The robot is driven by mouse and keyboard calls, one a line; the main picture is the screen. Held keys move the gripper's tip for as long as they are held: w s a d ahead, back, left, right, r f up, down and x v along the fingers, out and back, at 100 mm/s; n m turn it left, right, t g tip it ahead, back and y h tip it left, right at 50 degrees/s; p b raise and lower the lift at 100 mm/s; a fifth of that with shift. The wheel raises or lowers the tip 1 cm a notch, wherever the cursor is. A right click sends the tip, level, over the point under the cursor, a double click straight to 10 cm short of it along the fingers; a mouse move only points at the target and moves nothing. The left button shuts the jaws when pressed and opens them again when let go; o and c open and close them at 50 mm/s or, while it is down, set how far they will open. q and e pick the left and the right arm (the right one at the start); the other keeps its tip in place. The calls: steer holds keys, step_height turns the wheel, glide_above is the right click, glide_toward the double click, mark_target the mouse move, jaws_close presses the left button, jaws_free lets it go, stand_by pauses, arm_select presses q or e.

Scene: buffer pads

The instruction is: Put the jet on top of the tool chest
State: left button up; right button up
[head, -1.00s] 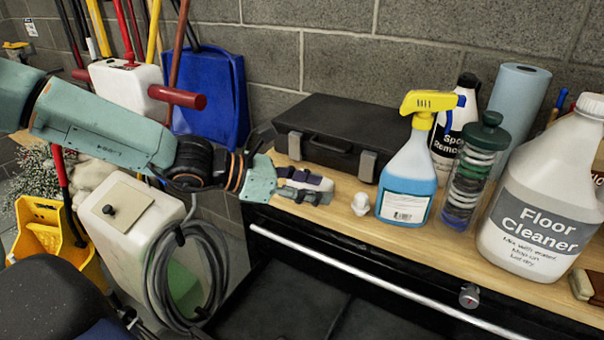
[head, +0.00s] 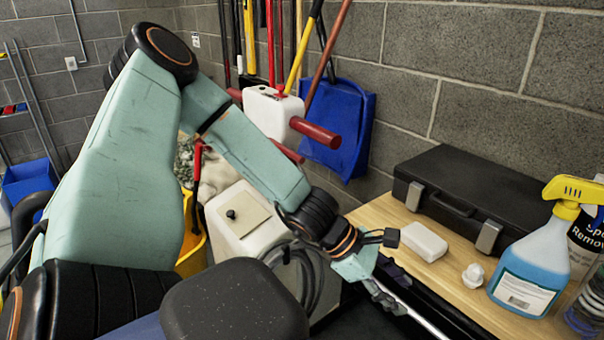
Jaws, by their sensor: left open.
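A small white knobbed piece (head: 473,276), which looks like the jet, stands on the wooden top of the black tool chest (head: 436,276), left of the blue spray bottle. My left gripper (head: 398,256) is open at the left edge of the wooden top, left of the white piece and apart from it. Nothing shows between its fingers. The front of the chest is mostly hidden by my arm and cut off by the frame. My right gripper is not in view.
A white block (head: 424,241) lies close to my left gripper. A black case (head: 468,195) stands behind, against the wall. A spray bottle (head: 535,265) stands at the right. A white tank (head: 232,222) with a hose stands left of the chest.

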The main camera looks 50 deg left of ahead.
arm_select(q)
steer(key=s+f+m+g+y, duration=0.2)
steer(key=s+f+m, duration=0.3)
steer(key=s+m, duration=0.1)
steer(key=s+f+m+g+y, duration=0.2)
steer(key=s+f+m+y, duration=0.1)
steer(key=s+f+m, duration=0.3)
steer(key=s+f+m+g+y, duration=0.1)
steer(key=s+f+m+y, duration=0.1)
steer(key=s+f+m, duration=0.3)
steer(key=shift+s+a+f+m+g+y, duration=0.1)
steer(key=shift+s+a+m+g+y, duration=0.1)
steer(key=shift+s, duration=0.55)
steer(key=shift+s+a+f+m+g+y, duration=0.1)
steer(key=shift+s+a+m+g, duration=0.1)
steer(key=shift+s, duration=0.5)
steer(key=s+d+m, duration=0.1)
steer(key=s+d+f+m, duration=0.1)
steer(key=s+m, duration=0.1)
steer(key=s+d+m, duration=0.1)
steer(key=m, duration=0.1)
steer(key=shift+s+f, duration=0.25)
steer(key=shift+s, duration=0.15)
